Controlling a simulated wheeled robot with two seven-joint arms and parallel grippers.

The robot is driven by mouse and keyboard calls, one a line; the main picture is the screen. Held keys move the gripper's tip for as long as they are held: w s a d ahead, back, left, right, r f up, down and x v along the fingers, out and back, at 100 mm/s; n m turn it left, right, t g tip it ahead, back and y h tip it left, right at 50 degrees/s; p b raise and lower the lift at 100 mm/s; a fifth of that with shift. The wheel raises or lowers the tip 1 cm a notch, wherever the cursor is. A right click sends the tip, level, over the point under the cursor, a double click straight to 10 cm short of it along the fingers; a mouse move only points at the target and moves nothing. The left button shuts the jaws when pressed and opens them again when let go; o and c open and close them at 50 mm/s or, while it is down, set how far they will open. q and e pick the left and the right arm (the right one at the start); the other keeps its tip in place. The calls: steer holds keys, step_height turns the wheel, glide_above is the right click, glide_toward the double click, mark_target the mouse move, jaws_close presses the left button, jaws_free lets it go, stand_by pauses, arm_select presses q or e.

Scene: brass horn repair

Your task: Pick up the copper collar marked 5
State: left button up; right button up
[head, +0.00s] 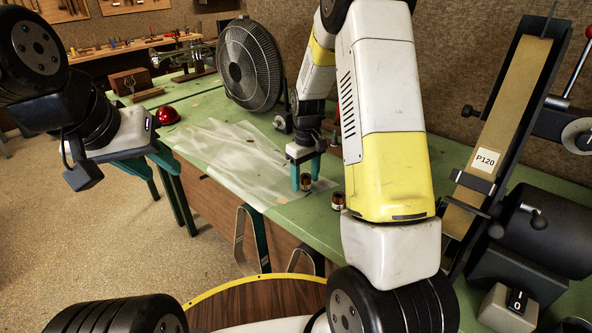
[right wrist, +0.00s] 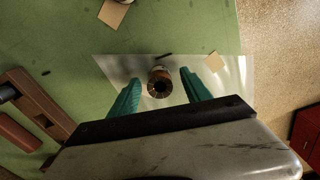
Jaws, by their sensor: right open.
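A small copper collar (head: 306,183) with a dark band stands on the green bench, near the edge of the clear sheet. In the right wrist view the collar (right wrist: 160,83) shows its round dark opening between the two fingers, with a gap on each side. My right gripper (head: 306,176) is open around it; no finger visibly touches it. A second similar collar (head: 338,201) stands nearer on the bench, beside my right arm. I cannot read a number on either collar. My left gripper (head: 160,178) is open and empty, off the bench's left side.
A clear sheet (head: 228,150) lies on the green bench (head: 312,215). A black fan (head: 249,64) and a red dome (head: 167,115) stand further back. A belt sander marked P120 (head: 500,120) stands at the right. A wooden block (right wrist: 38,105) shows left in the wrist view.

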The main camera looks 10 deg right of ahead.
steer(key=shift+f, duration=0.2)
jaws_close()
steer(key=shift+r, duration=0.1)
